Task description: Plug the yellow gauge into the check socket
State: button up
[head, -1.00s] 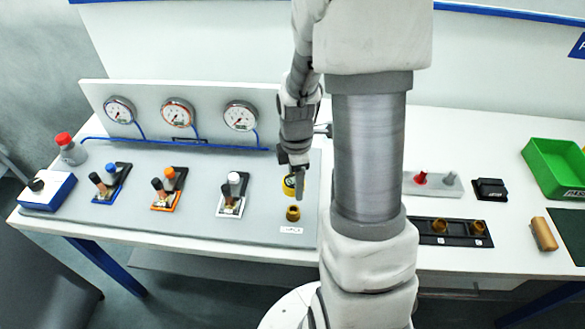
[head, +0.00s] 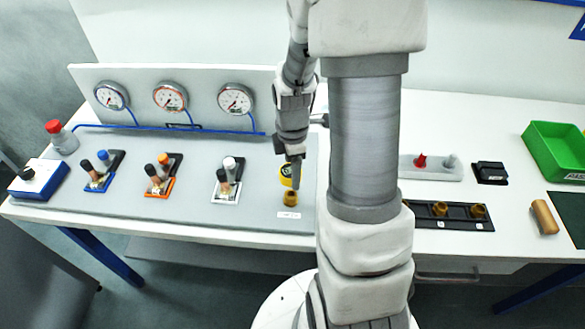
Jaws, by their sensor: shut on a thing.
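The yellow gauge (head: 285,175) is a small round dial with a yellow rim, in the head view just left of my arm column. My gripper (head: 294,162) points down and is shut on the gauge, which is partly hidden behind the fingers. The check socket (head: 291,199) is a brass fitting standing on the grey panel, with a white label (head: 288,215) in front of it. The gauge appears just behind and above the socket; whether they touch cannot be told.
Left on the panel are blue, orange and white valve stations (head: 158,178). Several dial gauges (head: 171,96) stand on a back board. Right of my arm are a black rack (head: 455,224) with brass fittings, a grey tray (head: 432,172), a green bin (head: 553,150) and a tan cylinder (head: 544,217).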

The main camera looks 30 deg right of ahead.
jog(key=shift+f+b, duration=0.9)
jog(key=shift+f, duration=0.6)
jog(key=shift+f+b, duration=1.35)
jog(key=shift+f, duration=0.4)
jog(key=o, duration=1.6)
jog(key=shift+r, duration=0.1)
jog(key=shift+c, duration=0.2)
notch_tip(320, 180, up, 18)
jog(key=p, duration=0.1)
jog(key=shift+f, duration=0.25)
